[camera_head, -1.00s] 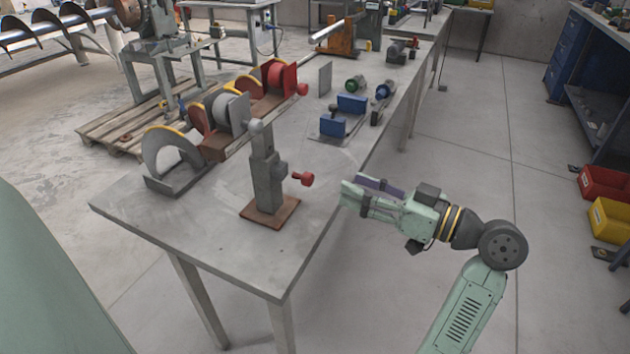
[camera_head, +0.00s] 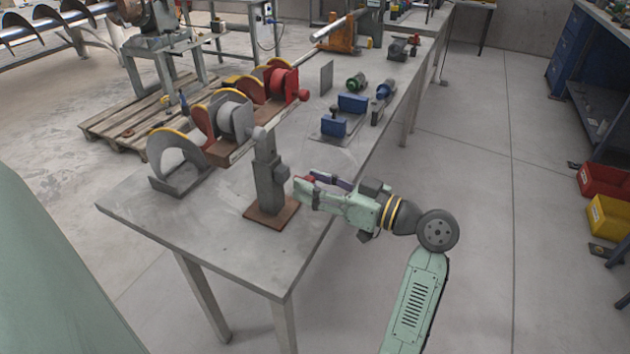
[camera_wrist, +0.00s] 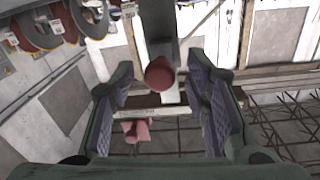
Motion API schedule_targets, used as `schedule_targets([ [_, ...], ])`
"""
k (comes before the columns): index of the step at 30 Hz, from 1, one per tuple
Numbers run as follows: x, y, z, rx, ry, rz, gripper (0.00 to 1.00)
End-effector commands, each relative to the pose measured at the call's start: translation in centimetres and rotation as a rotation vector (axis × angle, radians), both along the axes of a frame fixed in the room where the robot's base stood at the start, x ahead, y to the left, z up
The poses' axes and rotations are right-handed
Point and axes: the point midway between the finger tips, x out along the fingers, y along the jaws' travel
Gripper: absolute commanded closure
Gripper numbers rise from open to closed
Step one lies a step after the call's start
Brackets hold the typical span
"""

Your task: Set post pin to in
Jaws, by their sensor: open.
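The grey post (camera_head: 268,178) stands upright on a brown base plate (camera_head: 262,217) near the front of the table. Its pin has a red knob (camera_head: 310,179) on the right side of the post, now partly hidden by my fingers. In the wrist view the round red knob (camera_wrist: 159,73) faces me, with the grey post (camera_wrist: 158,25) behind it. My gripper (camera_head: 306,188) is open and points left at the post. In the wrist view the fingers of my gripper (camera_wrist: 163,84) stand on either side of the knob, with gaps visible.
The grey table (camera_head: 190,232) also carries grey and red auger flights (camera_head: 178,155) at the left and blue blocks (camera_head: 333,126) farther back. A pinkish-red knobbed part (camera_wrist: 137,130) shows lower in the wrist view; I cannot tell what it is. Open floor lies right of the table.

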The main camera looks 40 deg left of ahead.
Motion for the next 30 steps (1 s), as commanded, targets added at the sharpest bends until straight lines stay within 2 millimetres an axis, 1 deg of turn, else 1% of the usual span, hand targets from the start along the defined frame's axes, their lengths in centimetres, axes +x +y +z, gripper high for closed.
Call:
schedule_targets([
  [6,0.00,0.02,-0.02,0.000,0.000,0.000,0.58],
  [25,0.00,-0.01,0.01,0.001,0.000,0.000,1.00],
  [30,-0.01,-0.01,0.01,0.001,0.000,0.000,1.00],
])
